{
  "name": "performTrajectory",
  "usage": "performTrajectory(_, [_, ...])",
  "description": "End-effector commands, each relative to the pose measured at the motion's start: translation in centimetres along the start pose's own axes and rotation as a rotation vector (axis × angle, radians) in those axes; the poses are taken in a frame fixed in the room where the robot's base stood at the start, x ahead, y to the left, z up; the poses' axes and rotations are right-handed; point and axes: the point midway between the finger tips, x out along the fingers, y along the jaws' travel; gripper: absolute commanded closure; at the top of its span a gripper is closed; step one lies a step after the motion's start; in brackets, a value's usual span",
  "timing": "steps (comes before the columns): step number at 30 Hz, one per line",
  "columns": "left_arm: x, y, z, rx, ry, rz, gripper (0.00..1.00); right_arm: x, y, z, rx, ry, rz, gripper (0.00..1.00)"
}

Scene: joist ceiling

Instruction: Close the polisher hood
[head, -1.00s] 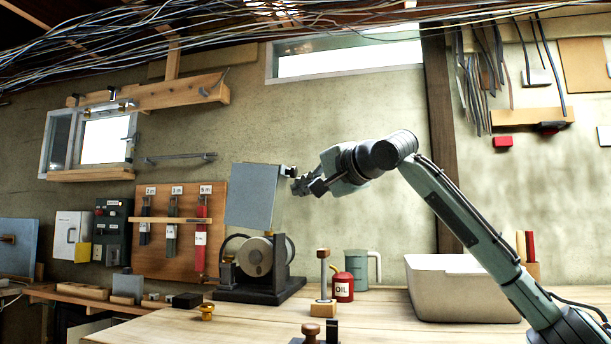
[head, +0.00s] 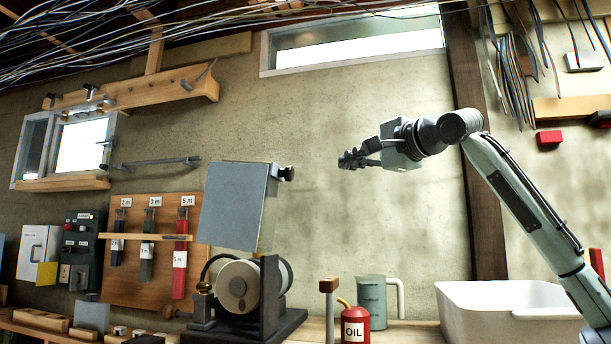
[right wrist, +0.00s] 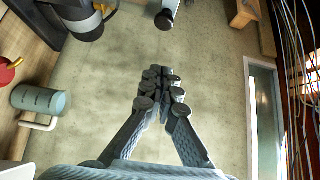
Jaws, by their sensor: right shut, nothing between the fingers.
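The polisher (head: 240,287) stands on the bench, with a pale drum between dark supports. Its grey-blue hood (head: 236,205) is raised and stands tilted above the drum, leaving the drum exposed. A dark knob (head: 287,173) sticks out from the hood's upper right edge. My right gripper (head: 346,160) is to the right of the knob, slightly higher in the picture and apart from it. Its fingers are together and empty. In the right wrist view the shut fingertips (right wrist: 163,76) point toward a dark round knob (right wrist: 163,20), with a gap between. My left gripper is not seen.
A red oil can (head: 355,322), a grey-green jug (head: 371,300) and a white bin (head: 505,300) stand right of the polisher. A wooden-topped post (head: 328,286) stands close by. A tool board (head: 150,250) hangs behind left. The air between hood and gripper is clear.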

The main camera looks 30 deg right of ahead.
Motion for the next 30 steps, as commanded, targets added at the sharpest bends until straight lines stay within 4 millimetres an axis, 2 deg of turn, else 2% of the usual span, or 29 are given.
performTrajectory(6, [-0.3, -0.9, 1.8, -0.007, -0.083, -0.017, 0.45, 2.6, -0.2, 0.0, 0.001, 0.000, 0.001, 1.00])
performTrajectory(17, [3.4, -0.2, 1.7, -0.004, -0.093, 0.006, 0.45, 10.2, -0.3, 0.0, 0.000, 0.001, 0.001, 1.00])
performTrajectory(21, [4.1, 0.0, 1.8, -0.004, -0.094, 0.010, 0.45, 11.6, -0.2, 1.8, -0.003, -0.001, -0.001, 1.00])
performTrajectory(30, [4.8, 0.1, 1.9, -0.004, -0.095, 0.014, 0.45, 12.7, -0.1, 2.9, 0.000, 0.000, -0.001, 1.00])
